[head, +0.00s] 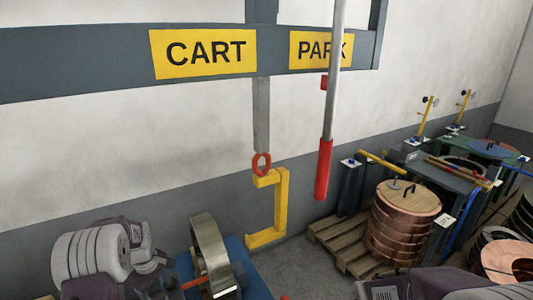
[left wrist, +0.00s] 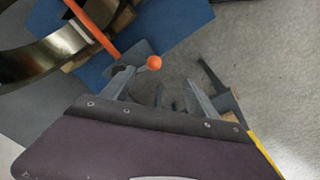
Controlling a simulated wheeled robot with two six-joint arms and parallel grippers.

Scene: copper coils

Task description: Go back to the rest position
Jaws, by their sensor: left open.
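My left gripper (left wrist: 158,92) is open in the left wrist view, its two grey fingers apart with nothing between them. An orange ball knob (left wrist: 154,62) on a thin rod shows just beyond the fingers; whether a finger touches it is hard to tell. In the head view my left arm is at the lower left, beside a metal ring coil (head: 212,255). Part of my right arm shows at the lower right edge, but its gripper is out of view.
A yellow C-shaped hook (head: 283,205) hangs from a red ring below the CART sign (head: 203,53). A red-and-grey pole (head: 325,165) hangs beside it. A copper coil (head: 390,235) with a wooden lid stands on a pallet (head: 335,240). Floor shows between hook and pallet.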

